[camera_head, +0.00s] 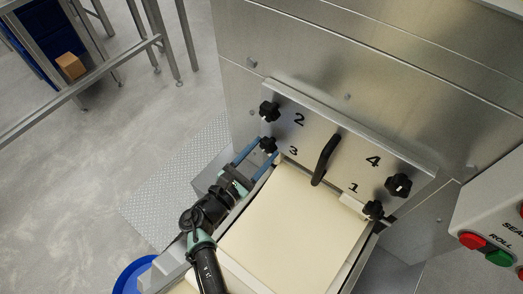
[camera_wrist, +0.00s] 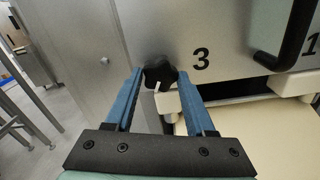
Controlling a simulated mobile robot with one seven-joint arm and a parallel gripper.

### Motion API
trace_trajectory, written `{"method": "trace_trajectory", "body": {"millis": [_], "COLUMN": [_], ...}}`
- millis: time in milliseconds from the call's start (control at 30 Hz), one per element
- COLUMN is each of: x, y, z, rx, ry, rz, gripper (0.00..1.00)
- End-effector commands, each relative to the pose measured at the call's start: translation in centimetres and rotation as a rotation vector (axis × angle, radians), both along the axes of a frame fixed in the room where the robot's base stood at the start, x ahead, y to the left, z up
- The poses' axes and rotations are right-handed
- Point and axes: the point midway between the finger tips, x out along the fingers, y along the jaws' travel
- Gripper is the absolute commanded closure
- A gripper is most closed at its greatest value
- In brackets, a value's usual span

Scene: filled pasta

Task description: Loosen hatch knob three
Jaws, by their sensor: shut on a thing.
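Hatch knob three (camera_head: 268,145) is a black lobed knob on the left edge of the metal hatch plate (camera_head: 335,135), just left of the printed 3. It also shows in the wrist view (camera_wrist: 158,72). My gripper (camera_head: 260,149) reaches up to it from the lower left. Its two blue fingers are shut on the knob, one on each side, in the wrist view (camera_wrist: 160,77). The knob's stem and the exact contact at the fingertips are hidden.
Knob two (camera_head: 269,111) is close above. Knobs four (camera_head: 398,185) and one (camera_head: 373,209) are at the right. A black handle (camera_head: 325,160) stands out mid-plate. A pale dough sheet (camera_head: 292,222) lies below. A control panel (camera_head: 495,235) is at far right.

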Motion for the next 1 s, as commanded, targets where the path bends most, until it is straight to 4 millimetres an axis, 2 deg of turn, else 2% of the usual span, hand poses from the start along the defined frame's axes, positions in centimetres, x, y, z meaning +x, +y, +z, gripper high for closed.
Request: {"method": "trace_trajectory", "body": {"millis": [33, 200, 567, 667, 1000], "x": [-0.1, 0.0, -0.4, -1.5, -7.4], "y": [0.0, 0.0, 0.3, 1.1, 5.5], "z": [-0.1, -0.1, 0.0, -0.1, -0.1], "rx": [0.0, 0.001, 0.001, 0.002, 0.001], "ry": [0.001, 0.001, 0.0, 0.001, 0.001], "rz": [0.0, 0.0, 0.001, 0.004, 0.006], "gripper": [0.43, 0.16, 0.16, 0.16, 0.16]}}
